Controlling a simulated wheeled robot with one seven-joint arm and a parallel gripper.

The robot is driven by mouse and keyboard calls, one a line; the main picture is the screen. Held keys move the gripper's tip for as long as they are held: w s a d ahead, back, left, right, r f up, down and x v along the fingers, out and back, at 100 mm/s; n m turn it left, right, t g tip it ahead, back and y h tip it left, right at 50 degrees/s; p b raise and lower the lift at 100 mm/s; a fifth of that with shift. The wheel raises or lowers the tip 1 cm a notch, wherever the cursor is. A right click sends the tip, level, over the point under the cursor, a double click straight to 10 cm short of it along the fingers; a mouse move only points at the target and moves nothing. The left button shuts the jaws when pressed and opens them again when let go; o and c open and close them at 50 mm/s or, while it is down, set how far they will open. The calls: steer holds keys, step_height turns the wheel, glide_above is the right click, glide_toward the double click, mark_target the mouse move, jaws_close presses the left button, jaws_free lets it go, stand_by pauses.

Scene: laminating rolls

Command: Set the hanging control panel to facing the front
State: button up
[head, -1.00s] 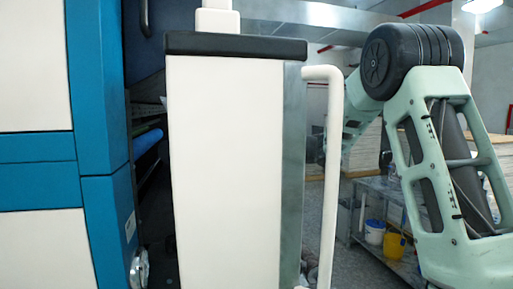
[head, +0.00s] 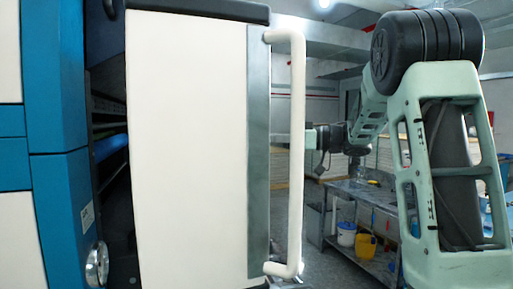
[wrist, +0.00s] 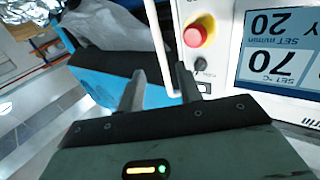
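The hanging control panel (head: 186,140) is a tall white box with a black top edge, seen from its side in the head view. A white handle (head: 297,150) runs down its right edge beside a grey strip. The wrist view shows the panel's face with a red stop button (wrist: 195,36) and a screen (wrist: 282,50), upside down. My gripper (wrist: 160,73) is open, its two dark fingers apart on either side of the handle bar (wrist: 159,40). Contact with the bar cannot be told. In the head view my gripper is partly hidden behind the handle.
The blue and white machine (head: 60,190) stands close at the left of the panel, with a dark gap between. A grey metal table (head: 365,195) with a yellow bucket (head: 365,245) on its lower shelf stands behind at the right.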

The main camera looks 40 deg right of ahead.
steer(key=shift+v, duration=1.2)
